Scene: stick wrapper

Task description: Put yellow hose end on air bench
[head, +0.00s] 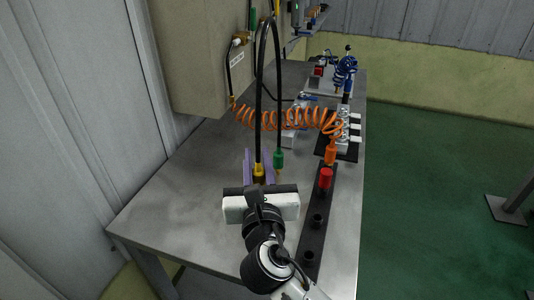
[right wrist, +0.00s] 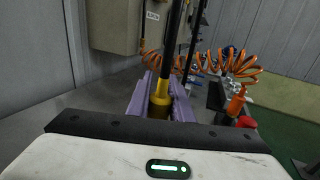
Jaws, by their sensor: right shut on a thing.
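The yellow hose end (head: 259,170) is on a black hose that hangs down from above. My right gripper (head: 262,172) has purple fingers and is shut on it, above the grey metal bench (head: 185,190). In the right wrist view the yellow hose end (right wrist: 159,98) stands about upright between the purple fingers (right wrist: 160,95). A black strip (head: 315,225) with round sockets lies along the bench's right edge, to the right of the gripper. I cannot tell which part is called the air bench. My left gripper is not in view.
A green hose end (head: 279,158) hangs close right of the yellow one. A red plug (head: 326,178) and an orange connector (head: 330,152) with a coiled orange hose (head: 290,120) stand at the strip's far end. A beige cabinet (head: 205,60) stands behind left. The bench's left part is clear.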

